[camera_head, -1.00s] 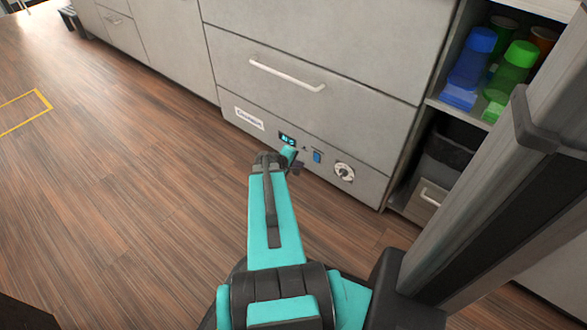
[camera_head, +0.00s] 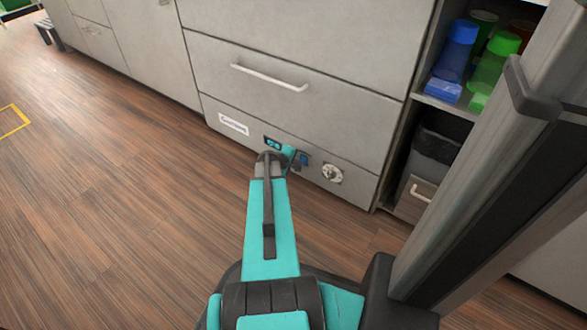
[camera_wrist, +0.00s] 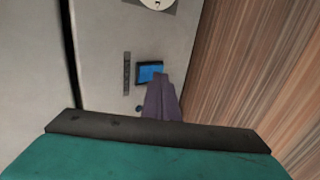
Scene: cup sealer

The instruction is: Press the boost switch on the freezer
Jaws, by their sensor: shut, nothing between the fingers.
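The freezer (camera_head: 300,60) is a grey drawer-front unit with a control panel along its bottom. On the panel, a small blue switch (camera_head: 304,158) sits between a lit display (camera_head: 272,142) and a round dial (camera_head: 332,173). In the wrist view the blue switch (camera_wrist: 150,73) shows in a dark frame, with a dark label strip beside it. My gripper (camera_wrist: 160,82) is shut and empty, its fingertips at the lower edge of the switch in that view. Whether they touch it I cannot tell. In the head view my gripper (camera_head: 297,164) is at the panel, partly hidden by my arm.
A white handle (camera_head: 268,77) sticks out from the drawer above the panel. To the right, a shelf holds blue (camera_head: 455,55) and green (camera_head: 497,65) bottles, above a black-lined bin (camera_head: 440,140). The wood floor (camera_head: 110,180) at left is clear.

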